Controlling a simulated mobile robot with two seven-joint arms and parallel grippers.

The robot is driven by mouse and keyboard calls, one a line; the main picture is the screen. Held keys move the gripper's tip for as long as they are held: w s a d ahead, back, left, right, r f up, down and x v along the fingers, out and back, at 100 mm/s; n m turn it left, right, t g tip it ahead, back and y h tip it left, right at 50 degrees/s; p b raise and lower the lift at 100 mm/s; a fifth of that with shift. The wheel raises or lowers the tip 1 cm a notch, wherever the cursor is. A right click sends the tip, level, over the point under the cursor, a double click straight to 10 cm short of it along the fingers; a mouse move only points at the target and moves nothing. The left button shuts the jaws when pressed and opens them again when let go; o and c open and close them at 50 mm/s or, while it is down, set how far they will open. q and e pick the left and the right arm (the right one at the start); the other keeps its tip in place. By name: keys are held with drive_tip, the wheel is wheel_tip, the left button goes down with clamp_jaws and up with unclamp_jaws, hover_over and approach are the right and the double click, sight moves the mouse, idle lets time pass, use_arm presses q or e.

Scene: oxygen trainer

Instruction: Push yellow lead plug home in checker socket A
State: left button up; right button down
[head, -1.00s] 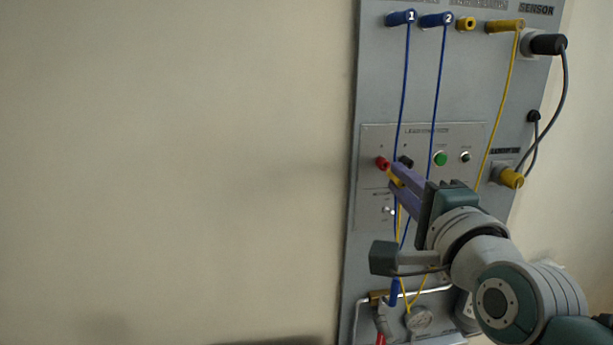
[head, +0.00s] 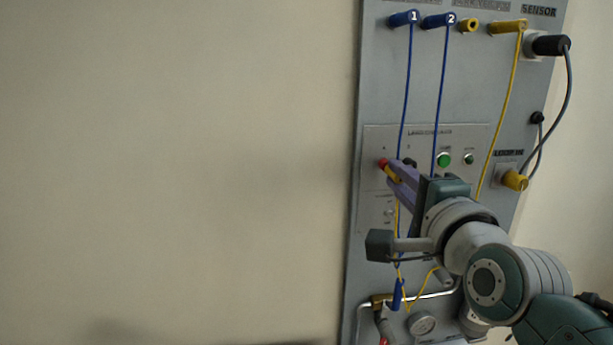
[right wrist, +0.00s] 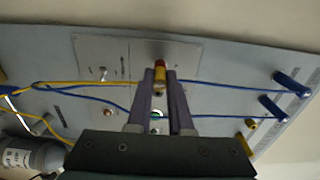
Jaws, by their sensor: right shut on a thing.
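The yellow lead plug (head: 392,174) is between the purple fingers of my right gripper (head: 396,174), which is shut on it. Its front end meets the red socket (head: 382,163) on the checker panel (head: 376,140). I cannot tell how deep it sits. In the right wrist view the plug (right wrist: 160,75) lies between the fingertips (right wrist: 160,78), in line with the red socket (right wrist: 158,63). A black socket (head: 409,162) is just right of the fingers, partly hidden. My left gripper is not in view.
Blue leads 1 (head: 407,80) and 2 (head: 441,80) hang down the board close to my right fingers. A yellow lead (head: 511,90) hangs at the right. A green button (head: 444,160) and a gauge (head: 421,323) are on the board. The wall at left is bare.

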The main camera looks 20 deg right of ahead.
drive_tip(key=shift+w+d, duration=0.1)
drive_tip(key=shift+w, duration=0.15)
drive_tip(key=c, duration=0.7)
unclamp_jaws()
drive_tip(key=shift+c, duration=0.2)
drive_tip(key=b+v, duration=0.3)
drive_tip(key=v, duration=0.7)
drive_tip(key=shift+w, duration=0.1)
